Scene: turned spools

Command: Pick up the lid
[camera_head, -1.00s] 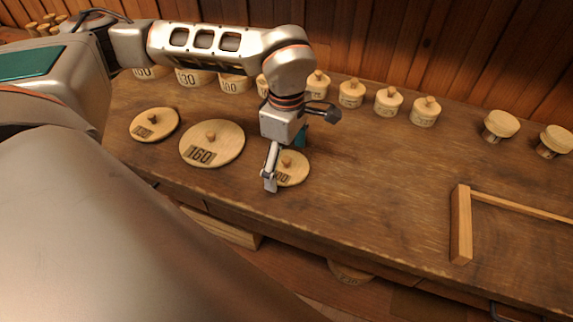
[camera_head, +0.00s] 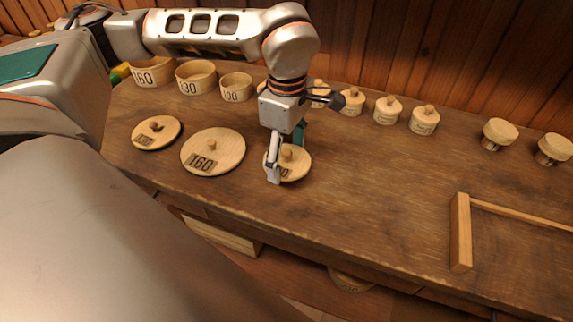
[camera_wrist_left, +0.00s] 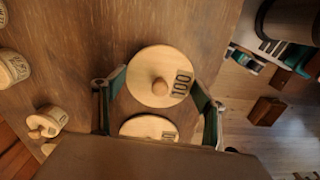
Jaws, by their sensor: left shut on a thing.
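The round wooden lid marked 100 (camera_head: 292,165), with a small knob on top, is at the front middle of the workbench. My left gripper (camera_head: 288,160) is shut on this lid, one finger on each side of its rim. The lid looks slightly raised above the bench. In the left wrist view the lid (camera_wrist_left: 160,76) lies between the two fingertips (camera_wrist_left: 160,88), with its number readable. The larger lid marked 160 (camera_head: 213,152) lies flat to its left, and another lid (camera_head: 156,133) lies farther left. My right gripper is not in view.
Open wooden containers marked 160 (camera_head: 152,73), 130 (camera_head: 196,78) and 100 (camera_head: 236,88) stand at the back left. A wooden frame (camera_head: 461,232) sits at right. The bench's middle right is clear.

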